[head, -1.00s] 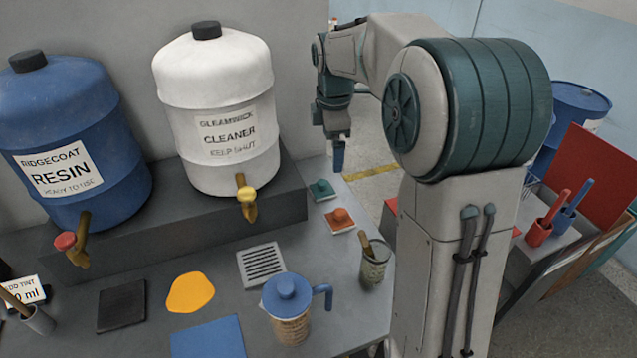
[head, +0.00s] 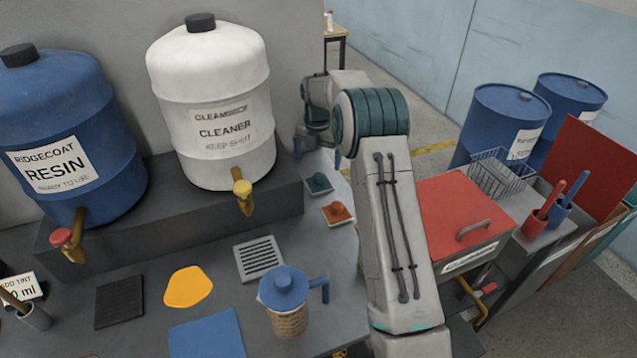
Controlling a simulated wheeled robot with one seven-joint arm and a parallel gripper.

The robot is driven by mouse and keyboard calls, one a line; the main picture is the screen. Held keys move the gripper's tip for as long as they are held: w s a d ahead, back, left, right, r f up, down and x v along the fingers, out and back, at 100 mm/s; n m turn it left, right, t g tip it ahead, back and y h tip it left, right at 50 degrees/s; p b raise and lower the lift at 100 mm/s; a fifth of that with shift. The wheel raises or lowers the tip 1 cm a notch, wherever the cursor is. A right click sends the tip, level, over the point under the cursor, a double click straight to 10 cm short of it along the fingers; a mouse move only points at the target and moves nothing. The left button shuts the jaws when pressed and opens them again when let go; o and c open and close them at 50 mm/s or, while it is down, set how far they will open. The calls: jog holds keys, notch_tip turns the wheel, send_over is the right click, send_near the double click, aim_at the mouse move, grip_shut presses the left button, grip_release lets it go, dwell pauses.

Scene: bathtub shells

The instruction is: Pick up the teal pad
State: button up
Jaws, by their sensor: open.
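The teal pad (head: 318,183) is a small pad with a raised grip on top. It lies on the grey bench just right of the dark raised step. My gripper (head: 300,149) hangs open beyond the teal pad, a little to its upper left in the picture, near the right end of the step. The fingers look small and partly merge with the wrist, and nothing shows between them. The gripper appears apart from the pad; its exact height above the bench is hard to tell.
A similar red-orange pad (head: 337,213) lies just nearer than the teal one. The white cleaner drum (head: 211,110) stands on the step (head: 190,215) to the left. A blue-lidded jug (head: 287,305) and slotted plate (head: 259,258) stand nearer. A red-lidded bin (head: 465,215) is right of my arm.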

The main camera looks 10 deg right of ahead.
aim_at(318, 176)
notch_tip(318, 176, down, 9)
jog(key=shift+s+d+r+p, duration=0.1)
jog(key=shift+r+p, duration=0.05)
jog(key=shift+p, duration=1.1)
jog(key=c, duration=0.6)
